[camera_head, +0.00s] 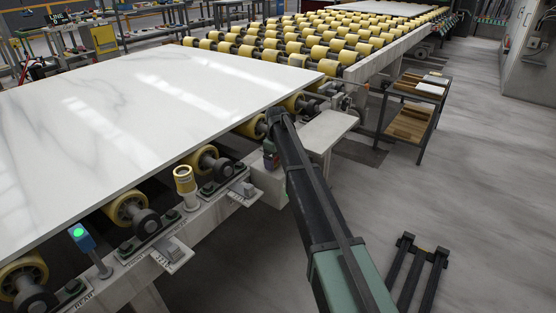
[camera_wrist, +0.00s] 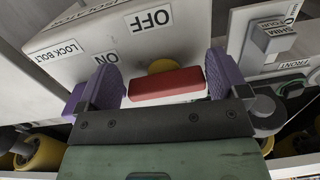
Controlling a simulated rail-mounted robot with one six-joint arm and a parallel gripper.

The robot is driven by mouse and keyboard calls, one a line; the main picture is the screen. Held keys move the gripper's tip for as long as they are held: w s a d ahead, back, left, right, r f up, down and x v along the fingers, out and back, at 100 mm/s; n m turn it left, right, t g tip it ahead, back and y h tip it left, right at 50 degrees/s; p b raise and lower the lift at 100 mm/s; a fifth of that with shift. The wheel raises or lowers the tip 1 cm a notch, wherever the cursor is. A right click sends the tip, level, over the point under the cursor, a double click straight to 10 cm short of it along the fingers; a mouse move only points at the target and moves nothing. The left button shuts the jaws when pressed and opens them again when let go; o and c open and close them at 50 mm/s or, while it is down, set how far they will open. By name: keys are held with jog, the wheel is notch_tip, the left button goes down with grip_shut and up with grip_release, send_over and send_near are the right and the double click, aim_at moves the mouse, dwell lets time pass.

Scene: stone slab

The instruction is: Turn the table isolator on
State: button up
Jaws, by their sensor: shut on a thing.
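The table isolator (camera_wrist: 80,40) is a pale box that fills the upper left of the wrist view. It bears upside-down labels reading OFF, ON and LOCK BOLT. Its red handle (camera_wrist: 165,86) lies crosswise in the picture in front of a yellow round part (camera_wrist: 162,66). My gripper (camera_wrist: 164,68) has a purple finger at each end of the handle and is shut on it. The ON label is by the left finger; the OFF label is above the handle. In the head view my dark arm hides most of the gripper and handle.
A white stone slab (camera_head: 150,110) lies on yellow rollers at left. A blue post with a green light (camera_head: 80,236) and a yellow-topped post (camera_head: 185,182) stand along its edge. In the wrist view, a grey bracket (camera_wrist: 262,42) is at right. A shelf cart (camera_head: 410,115) stands behind my arm.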

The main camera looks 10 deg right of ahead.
aim_at(277, 165)
jog(key=shift+w+a+r+n+t, duration=0.1)
jog(key=shift+w+a+n+t, duration=0.2)
jog(key=shift+w, duration=0.35)
jog(key=shift+w+a+n+t, duration=0.1)
jog(key=shift+w+a, duration=0.3)
jog(key=shift+w, duration=0.2)
jog(key=o, duration=0.6)
jog(key=shift+d+r+p, duration=0.1)
jog(key=shift+r+p, duration=0.4)
jog(key=shift+p, duration=0.15)
jog(key=shift+g, duration=0.3)
jog(key=r+p, duration=0.5)
jog(key=shift+s+a, duration=0.25)
jog(key=shift+s, duration=0.05)
jog(key=shift+s+d+r+p, duration=0.3)
jog(key=shift+d+r+p, duration=0.15)
jog(key=shift+r+p, duration=0.1)
jog(key=shift+s+d+r+p, duration=0.3)
jog(key=shift+d+r+p, duration=0.1)
jog(key=shift+r+p, duration=0.1)
jog(key=shift+c, duration=0.6)
